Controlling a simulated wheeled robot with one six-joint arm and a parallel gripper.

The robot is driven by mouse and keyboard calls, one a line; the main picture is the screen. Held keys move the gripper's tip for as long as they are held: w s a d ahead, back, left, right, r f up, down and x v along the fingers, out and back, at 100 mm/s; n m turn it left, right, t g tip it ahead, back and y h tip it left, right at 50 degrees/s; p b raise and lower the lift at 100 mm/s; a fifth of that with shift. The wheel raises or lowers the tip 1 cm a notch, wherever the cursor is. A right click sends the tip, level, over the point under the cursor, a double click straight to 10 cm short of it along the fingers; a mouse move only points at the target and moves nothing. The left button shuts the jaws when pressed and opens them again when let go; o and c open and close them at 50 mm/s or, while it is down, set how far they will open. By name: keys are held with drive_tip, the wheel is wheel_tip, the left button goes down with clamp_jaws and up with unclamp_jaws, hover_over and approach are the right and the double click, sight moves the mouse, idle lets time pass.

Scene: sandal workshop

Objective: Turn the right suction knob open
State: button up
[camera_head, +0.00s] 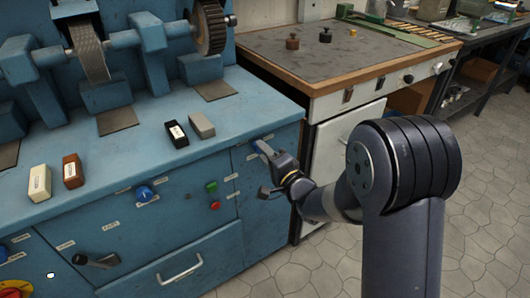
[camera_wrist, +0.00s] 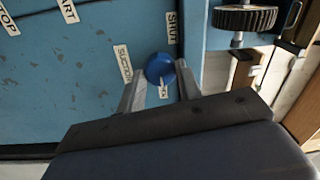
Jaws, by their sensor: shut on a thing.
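The right suction knob is a round blue knob (camera_wrist: 159,65) on the blue machine's front panel. In the wrist view it sits between my two fingertips, and a small pale mark shows at its lower edge. A SUCTION label (camera_wrist: 123,62) and a SHUT label (camera_wrist: 171,28) are beside it. My gripper (camera_wrist: 161,78) is shut on the knob, one finger on each side. In the head view my gripper (camera_head: 267,152) reaches the panel's right end and mostly hides this knob. Another blue knob (camera_head: 145,193) is farther left on the panel.
Green (camera_head: 211,186) and red (camera_head: 215,205) buttons are left of my gripper. A black lever knob (camera_head: 83,260) and drawer handle (camera_head: 180,269) are lower. Small blocks stand on the blue bench top (camera_head: 240,110). A wood-edged bench (camera_head: 275,55) adjoins on the right. Tiled floor (camera_head: 490,215) is clear.

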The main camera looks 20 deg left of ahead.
drive_tip(key=shift+m, duration=0.3)
drive_tip(key=o, duration=1)
drive_tip(key=shift+c, duration=0.2)
drive_tip(key=shift+d, duration=0.1)
drive_tip(key=v, duration=1)
drive_tip(key=shift+s+d+p, duration=0.25)
drive_tip(key=shift+s+p, duration=0.05)
drive_tip(key=shift+w+a+f, duration=0.1)
drive_tip(key=x, duration=1)
drive_tip(key=shift+w+a+b, duration=0.25)
drive_tip(key=shift+b, duration=0.05)
